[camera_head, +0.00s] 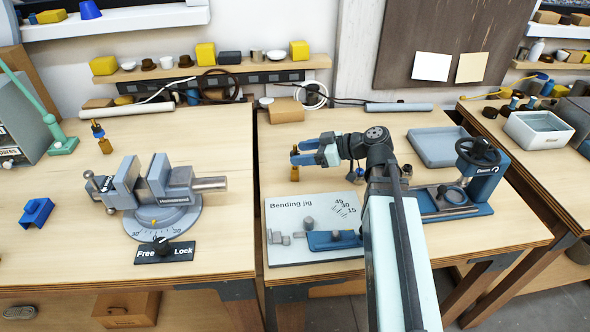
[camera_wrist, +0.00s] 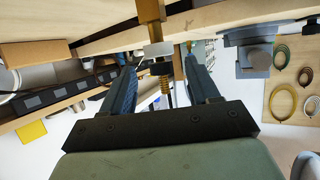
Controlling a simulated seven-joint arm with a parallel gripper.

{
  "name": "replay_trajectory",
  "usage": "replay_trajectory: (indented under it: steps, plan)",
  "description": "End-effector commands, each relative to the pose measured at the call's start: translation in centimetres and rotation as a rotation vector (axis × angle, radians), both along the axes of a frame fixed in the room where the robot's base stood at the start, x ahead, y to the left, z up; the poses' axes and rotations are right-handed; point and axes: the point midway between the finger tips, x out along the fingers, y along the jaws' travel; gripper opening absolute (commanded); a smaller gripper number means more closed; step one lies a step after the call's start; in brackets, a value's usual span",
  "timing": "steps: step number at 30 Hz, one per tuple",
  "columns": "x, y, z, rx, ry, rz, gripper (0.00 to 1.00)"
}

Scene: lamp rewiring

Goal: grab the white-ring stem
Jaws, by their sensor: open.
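My gripper (camera_head: 298,154) is open over the right-hand bench, its blue fingers pointing left in the head view. A brass stem (camera_head: 295,174) stands upright at the fingertips; its upper part is hidden by the fingers. In the wrist view, my gripper (camera_wrist: 160,72) has this stem (camera_wrist: 150,10) between its fingers. Another brass stem (camera_head: 104,146) with a dark and blue top stands on the left bench, well away from my gripper.
The bending jig (camera_head: 285,215) lies just in front of the stem. A grey-blue tray (camera_head: 438,146) and a press with a handwheel (camera_head: 478,152) stand to the right. A vise (camera_head: 155,190) stands on the left bench. A cardboard box (camera_head: 286,110) sits behind.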

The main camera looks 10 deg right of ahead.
Motion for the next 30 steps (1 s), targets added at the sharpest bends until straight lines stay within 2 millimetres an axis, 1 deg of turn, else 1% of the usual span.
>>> replay_trajectory:
  steps: [9,12,20,30]
  plan:
    - [1.3,3.1,-1.2,0.000,0.001,0.003,0.60]
    - [1.6,3.8,-1.6,-0.001,0.001,0.002,0.60]
    - [1.7,4.0,-1.7,-0.001,0.001,0.000,0.60]
    - [1.7,4.0,-1.7,-0.001,0.001,0.000,0.29]
